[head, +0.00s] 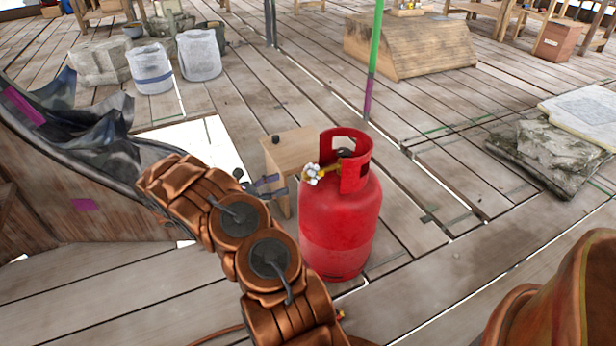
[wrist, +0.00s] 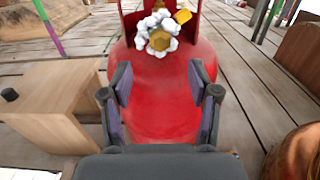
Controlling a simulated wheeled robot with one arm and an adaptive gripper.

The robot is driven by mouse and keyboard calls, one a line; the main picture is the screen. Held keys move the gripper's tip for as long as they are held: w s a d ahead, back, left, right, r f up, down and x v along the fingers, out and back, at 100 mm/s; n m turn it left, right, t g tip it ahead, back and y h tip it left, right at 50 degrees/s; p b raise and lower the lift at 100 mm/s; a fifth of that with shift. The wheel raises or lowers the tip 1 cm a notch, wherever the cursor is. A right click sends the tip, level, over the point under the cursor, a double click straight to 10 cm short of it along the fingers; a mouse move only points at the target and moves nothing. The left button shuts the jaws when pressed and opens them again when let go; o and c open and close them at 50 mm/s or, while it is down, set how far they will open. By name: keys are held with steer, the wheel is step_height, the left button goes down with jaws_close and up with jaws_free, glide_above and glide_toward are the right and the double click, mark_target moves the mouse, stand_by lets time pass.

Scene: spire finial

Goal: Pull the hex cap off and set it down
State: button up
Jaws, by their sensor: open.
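A red gas cylinder (head: 340,225) stands upright on the plank floor. On its valve, inside the red collar, a white lobed piece (head: 312,174) faces my gripper. In the wrist view a brass hex-shaped piece (wrist: 159,40), which looks like the hex cap, sits in the middle of the white lobes. My gripper (head: 270,186) is left of the cylinder. In the wrist view my gripper (wrist: 160,85) is open and empty, its fingers framing the red shoulder below the cap. The cap is beyond the fingertips, not between them.
A small wooden stand (head: 292,152) with a dark knob (head: 276,139) on top is beside and behind the cylinder. A thin green and purple pole (head: 373,60) rises behind it. Grey stone slabs (head: 560,150) lie right. A copper-coloured rounded object (head: 560,300) is front right.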

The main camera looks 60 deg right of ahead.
mark_target(302, 177)
steer(key=shift+b+x, duration=0.95)
steer(key=shift+x, duration=3.55)
steer(key=shift+p, duration=0.35)
steer(key=shift+c, duration=0.2)
jaws_close()
steer(key=shift+w, duration=0.1)
steer(key=shift+p+v, duration=1)
steer(key=shift+v, duration=1.85)
steer(key=shift+a, duration=0.15)
